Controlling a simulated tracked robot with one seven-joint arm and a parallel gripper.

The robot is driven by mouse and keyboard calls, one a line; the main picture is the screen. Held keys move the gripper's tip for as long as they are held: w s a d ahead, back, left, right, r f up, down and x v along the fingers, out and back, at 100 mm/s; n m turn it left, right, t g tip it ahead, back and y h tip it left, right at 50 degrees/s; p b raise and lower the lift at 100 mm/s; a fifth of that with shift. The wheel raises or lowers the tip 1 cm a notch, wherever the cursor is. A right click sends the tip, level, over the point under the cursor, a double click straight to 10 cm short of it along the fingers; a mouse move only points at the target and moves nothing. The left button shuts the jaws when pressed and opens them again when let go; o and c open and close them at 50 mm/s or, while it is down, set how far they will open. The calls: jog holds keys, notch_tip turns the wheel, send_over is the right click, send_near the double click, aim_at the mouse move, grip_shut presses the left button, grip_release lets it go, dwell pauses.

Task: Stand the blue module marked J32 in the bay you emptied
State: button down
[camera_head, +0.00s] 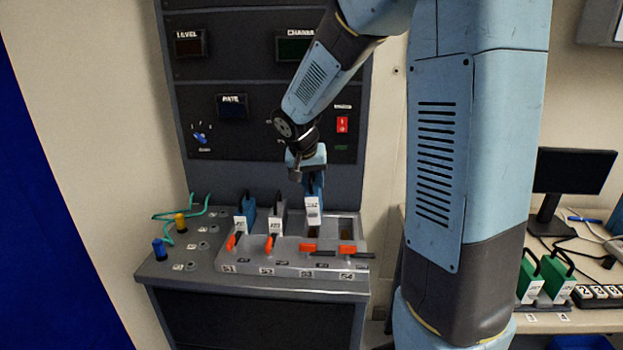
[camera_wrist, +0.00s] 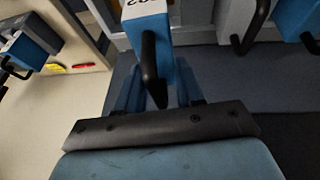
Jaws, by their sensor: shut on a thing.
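My gripper (camera_head: 311,178) is shut on the handle of a blue module with a white front (camera_head: 313,214). The module is upright over bay S3, higher than the modules beside it; I cannot tell whether its lower end has entered the bay. Its label is too small to read in the head view. In the wrist view the module (camera_wrist: 163,35) shows its black handle between my fingers (camera_wrist: 158,92), its marking cut off by the top edge. Bay S4 (camera_head: 347,228) looks like an empty dark opening at the right.
A blue module (camera_head: 241,222) stands in S1 and a grey one (camera_head: 274,222) in S2. Orange levers at S3 (camera_head: 308,247) and S4 (camera_head: 348,249) lie sideways; those at S1 and S2 are angled. Green modules (camera_head: 557,282) stand on the right bench. Knobs and a teal cable sit left.

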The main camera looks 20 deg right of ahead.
jog(key=shift+y, duration=0.6)
jog(key=shift+f, duration=2.75)
jog(key=shift+f, duration=0.5)
jog(key=c, duration=0.6)
grip_release()
jog(key=v, duration=1.3)
jog(key=shift+s+a+r, duration=0.15)
jog(key=shift+s+r, duration=0.1)
